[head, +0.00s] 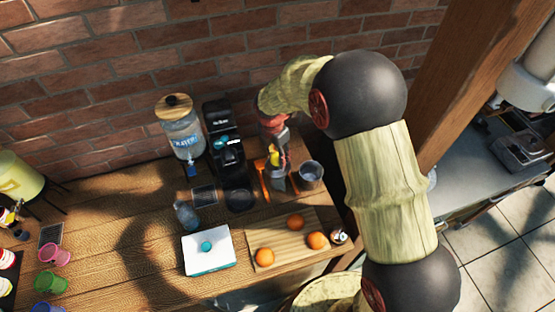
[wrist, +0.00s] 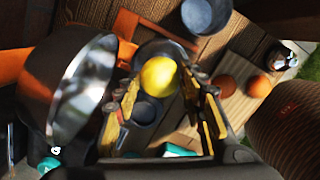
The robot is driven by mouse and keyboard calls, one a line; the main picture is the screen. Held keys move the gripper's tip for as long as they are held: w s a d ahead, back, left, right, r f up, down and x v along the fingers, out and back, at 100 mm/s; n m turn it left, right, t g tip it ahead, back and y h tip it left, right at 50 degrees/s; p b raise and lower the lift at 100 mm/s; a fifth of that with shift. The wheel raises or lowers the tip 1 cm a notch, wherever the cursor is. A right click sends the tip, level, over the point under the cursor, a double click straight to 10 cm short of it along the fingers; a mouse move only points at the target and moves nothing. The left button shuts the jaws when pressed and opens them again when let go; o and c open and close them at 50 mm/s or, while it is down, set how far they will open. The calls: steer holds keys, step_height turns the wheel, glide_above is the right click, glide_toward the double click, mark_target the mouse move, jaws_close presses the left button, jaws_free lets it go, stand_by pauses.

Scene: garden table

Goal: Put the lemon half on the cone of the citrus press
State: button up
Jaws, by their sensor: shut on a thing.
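The lemon half (wrist: 159,76) is yellow and sits between the fingertips of my gripper (wrist: 163,88) in the wrist view. My gripper is shut on it. In the head view the lemon half (head: 274,156) is a small yellow patch at my gripper, above the back of the table. The citrus press shows an orange lever (head: 262,182) just left of and below my gripper. In the wrist view a large dark dome with a shiny metal inside (wrist: 82,85), seemingly part of the press, is close at the left. A dark round rim shows behind the lemon; the cone itself is hidden.
A grey cup (head: 311,172) stands right of the press. A black coffee machine (head: 223,140) and a glass dispenser (head: 183,132) stand to the left. A cutting board (head: 280,238) with three oranges and a white box (head: 208,252) lie in front. A brick wall is behind.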

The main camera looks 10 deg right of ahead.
mark_target(275, 158)
steer(key=shift+f, duration=1.55)
steer(key=shift+f, duration=0.15)
steer(key=o, duration=1.1)
steer(key=shift+o, duration=0.2)
steer(key=shift+w, duration=0.1)
steer(key=r, duration=0.8)
steer(key=s+a+r, duration=0.1)
steer(key=r, duration=0.3)
steer(key=shift+r, duration=0.2)
